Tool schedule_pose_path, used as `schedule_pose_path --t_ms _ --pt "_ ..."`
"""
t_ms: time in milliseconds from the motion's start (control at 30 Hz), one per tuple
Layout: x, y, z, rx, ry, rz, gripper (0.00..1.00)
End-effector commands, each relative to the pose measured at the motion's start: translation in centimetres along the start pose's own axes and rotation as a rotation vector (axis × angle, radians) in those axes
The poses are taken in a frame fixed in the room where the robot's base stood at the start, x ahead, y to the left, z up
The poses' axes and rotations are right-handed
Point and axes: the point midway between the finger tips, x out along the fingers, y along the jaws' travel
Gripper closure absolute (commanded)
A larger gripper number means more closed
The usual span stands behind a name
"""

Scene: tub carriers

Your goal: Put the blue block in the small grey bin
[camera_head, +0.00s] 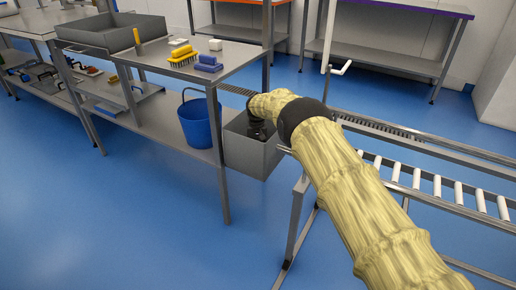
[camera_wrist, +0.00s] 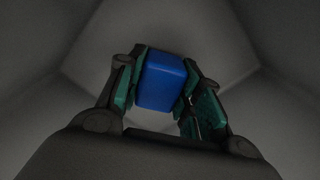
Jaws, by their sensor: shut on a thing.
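The blue block (camera_wrist: 162,82) is between the two fingers of my gripper (camera_wrist: 165,72) in the wrist view, and the gripper is shut on it. Grey walls surround the gripper and block on the sides in that view. In the head view my arm reaches down into the small grey bin (camera_head: 240,152), which stands low beside the steel bench. The black part of my gripper (camera_head: 257,130) shows just inside its opening. The block is hidden in the head view. I cannot tell whether the block touches the bin's floor.
A blue bucket (camera_head: 199,122) stands on the bench's lower shelf, left of the bin. A yellow brush (camera_head: 183,58), a blue brush (camera_head: 208,64) and a larger grey tub (camera_head: 110,33) are on the bench top (camera_head: 230,62). A roller conveyor (camera_head: 437,185) runs to the right.

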Motion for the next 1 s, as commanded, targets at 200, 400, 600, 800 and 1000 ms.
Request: schedule_pose_path --t_ms 200,400,600,800,1000 --pt "0.3 0.0 0.0 0.0 0.0 0.0 0.89" --pt "0.5 0.0 0.0 0.0 0.0 0.0 0.89" --pt "0.7 0.0 0.0 0.0 0.0 0.0 0.89" --pt "1.0 0.0 0.0 0.0 0.0 0.0 0.89" --pt "1.2 -0.1 0.0 0.0 0.0 0.0 0.89"
